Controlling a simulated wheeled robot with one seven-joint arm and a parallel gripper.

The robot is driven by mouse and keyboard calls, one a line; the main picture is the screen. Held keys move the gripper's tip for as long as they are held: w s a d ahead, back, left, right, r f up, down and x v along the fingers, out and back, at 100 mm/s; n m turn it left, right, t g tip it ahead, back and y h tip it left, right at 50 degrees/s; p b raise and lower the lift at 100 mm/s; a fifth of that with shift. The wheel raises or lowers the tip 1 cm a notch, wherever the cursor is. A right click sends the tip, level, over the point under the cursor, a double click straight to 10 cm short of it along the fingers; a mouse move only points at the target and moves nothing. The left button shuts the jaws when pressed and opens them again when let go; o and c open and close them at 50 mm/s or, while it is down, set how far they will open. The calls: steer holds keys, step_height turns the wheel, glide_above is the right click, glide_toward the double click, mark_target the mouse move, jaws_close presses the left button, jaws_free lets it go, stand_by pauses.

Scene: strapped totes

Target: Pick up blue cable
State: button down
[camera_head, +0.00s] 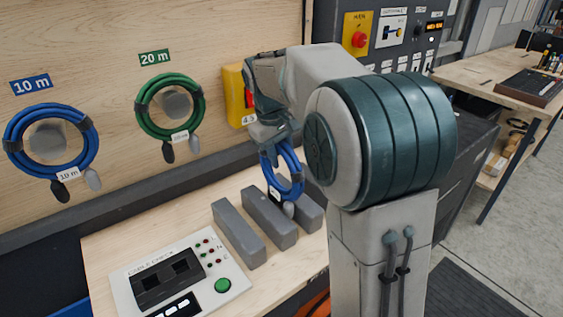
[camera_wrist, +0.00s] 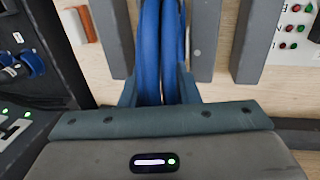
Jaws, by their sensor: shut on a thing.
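My gripper (camera_head: 272,142) is shut on a coiled blue cable (camera_head: 291,190). The coil hangs below the fingers with a white tag and a grey plug end at its bottom. It is at the grey blocks on the bench; I cannot tell whether it touches them. In the wrist view the blue strands (camera_wrist: 160,50) run between the two fingers of my gripper (camera_wrist: 160,88). A second blue cable coil (camera_head: 15,130) hangs on a round peg under the "10 m" sign at the left of the wooden wall.
A green cable coil (camera_head: 140,108) hangs under the "20 m" sign. A yellow box (camera_head: 232,92) is on the wall behind my gripper. A dark control cabinet (camera_head: 465,150) stands at right.

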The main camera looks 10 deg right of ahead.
steer(key=s+d+r+b, duration=0.1)
steer(key=s+d+r, duration=0.2)
steer(key=s+r, duration=0.5)
steer(key=s, duration=0.3)
steer(key=shift+s+r, duration=0.15)
stand_by(0.5)
steer(key=shift+d, duration=0.1)
